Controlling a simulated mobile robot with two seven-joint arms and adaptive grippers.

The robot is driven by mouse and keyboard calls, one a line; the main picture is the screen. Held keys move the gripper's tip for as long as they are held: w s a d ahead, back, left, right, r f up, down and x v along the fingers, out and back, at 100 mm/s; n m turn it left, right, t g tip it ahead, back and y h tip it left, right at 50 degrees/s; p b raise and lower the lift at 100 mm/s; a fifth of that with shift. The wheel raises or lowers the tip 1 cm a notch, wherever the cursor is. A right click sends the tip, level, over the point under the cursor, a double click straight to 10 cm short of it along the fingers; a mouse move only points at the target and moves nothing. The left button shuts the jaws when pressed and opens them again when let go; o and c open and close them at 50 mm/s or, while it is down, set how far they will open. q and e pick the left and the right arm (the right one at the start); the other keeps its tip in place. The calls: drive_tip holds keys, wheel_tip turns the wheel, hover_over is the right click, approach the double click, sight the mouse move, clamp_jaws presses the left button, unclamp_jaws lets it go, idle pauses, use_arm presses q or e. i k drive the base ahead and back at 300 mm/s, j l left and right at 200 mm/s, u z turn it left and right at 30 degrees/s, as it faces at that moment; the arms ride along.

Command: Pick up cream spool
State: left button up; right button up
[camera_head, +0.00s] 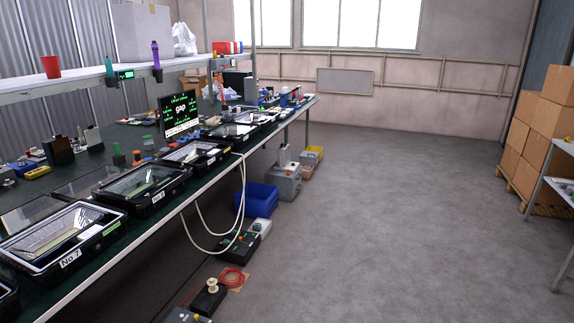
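A small cream spool (212,286) stands upright, low in the picture and left of centre. It seems to rest on a dark box (204,302) below the front edge of the long workbench (170,226). No gripper or arm of mine shows in this view, so nothing is seen touching the spool.
A black box (240,245) and a blue bin (257,200) stand farther along the floor. White cables (196,232) hang from the bench edge. Several floodlight housings (62,240) line the bench. The grey floor (400,220) on the right is clear.

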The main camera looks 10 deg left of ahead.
sight(212, 282)
drive_tip(key=i+u, duration=0.2)
drive_tip(key=i, duration=0.2)
drive_tip(key=i+l+u, duration=0.2)
drive_tip(key=i, duration=0.25)
drive_tip(key=i+l+u, duration=0.15)
drive_tip(key=i, duration=0.25)
drive_tip(key=i+l+u, duration=0.2)
drive_tip(key=i, duration=0.2)
